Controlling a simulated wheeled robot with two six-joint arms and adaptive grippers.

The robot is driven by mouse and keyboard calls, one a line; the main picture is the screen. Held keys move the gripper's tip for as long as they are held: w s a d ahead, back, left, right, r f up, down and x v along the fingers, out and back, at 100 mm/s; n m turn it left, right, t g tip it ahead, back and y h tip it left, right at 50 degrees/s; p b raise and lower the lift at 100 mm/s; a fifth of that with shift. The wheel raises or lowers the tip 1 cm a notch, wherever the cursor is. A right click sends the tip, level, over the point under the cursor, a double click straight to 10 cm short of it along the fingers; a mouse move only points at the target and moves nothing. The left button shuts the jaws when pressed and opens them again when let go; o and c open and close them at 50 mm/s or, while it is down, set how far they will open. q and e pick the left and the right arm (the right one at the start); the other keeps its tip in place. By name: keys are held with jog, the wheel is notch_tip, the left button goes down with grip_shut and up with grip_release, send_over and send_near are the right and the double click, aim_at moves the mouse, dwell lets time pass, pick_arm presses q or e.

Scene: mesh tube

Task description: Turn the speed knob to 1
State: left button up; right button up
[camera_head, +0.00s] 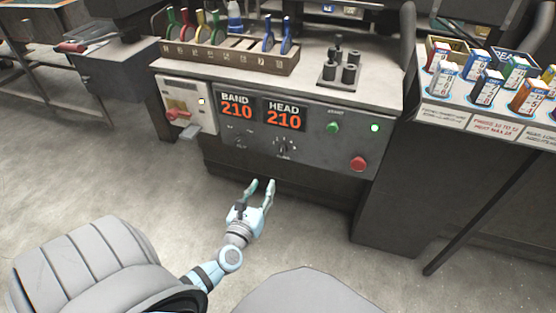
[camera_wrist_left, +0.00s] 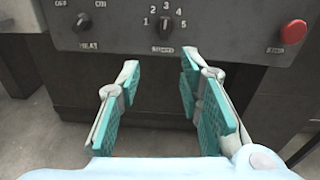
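The speed knob (camera_head: 283,146) is a small dark knob on the grey front panel, below the red HEAD 210 display. In the left wrist view the knob (camera_wrist_left: 165,27) sits top centre with the digits 1 to 5 arched around it, 1 on its left. Its pointer seems to stand roughly upright, near 3, but is too small to be sure. My left gripper (camera_head: 262,185) is open and empty, below and in front of the panel, apart from the knob. In the wrist view its teal-padded fingers (camera_wrist_left: 160,70) point toward the panel, below the knob. My right gripper is not in view.
A HEAT-like switch (camera_wrist_left: 86,22) with OFF and ON is left of the knob. A red button (camera_head: 358,163) and a green button (camera_head: 333,127) are to its right. A wooden rack (camera_head: 230,55) of coloured tools stands on top. Floor in front is clear.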

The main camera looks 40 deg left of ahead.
aim_at(281, 149)
pick_arm(q)
jog(key=shift+m+t, duration=0.3)
jog(key=shift+m, duration=0.2)
jog(key=x, duration=0.4)
jog(key=r+b+x, duration=0.1)
jog(key=x, duration=0.4)
jog(key=b+x, duration=0.1)
jog(key=x, duration=0.4)
jog(key=shift+w+d+r, duration=0.1)
jog(key=shift+d+r, duration=0.15)
jog(key=shift+w+a+r, duration=0.1)
jog(key=shift+w, duration=0.2)
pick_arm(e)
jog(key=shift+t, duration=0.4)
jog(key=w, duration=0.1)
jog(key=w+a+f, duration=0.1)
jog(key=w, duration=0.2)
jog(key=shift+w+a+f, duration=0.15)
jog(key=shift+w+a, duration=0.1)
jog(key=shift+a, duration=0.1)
pick_arm(q)
jog(key=shift+c, duration=0.2)
grip_shut()
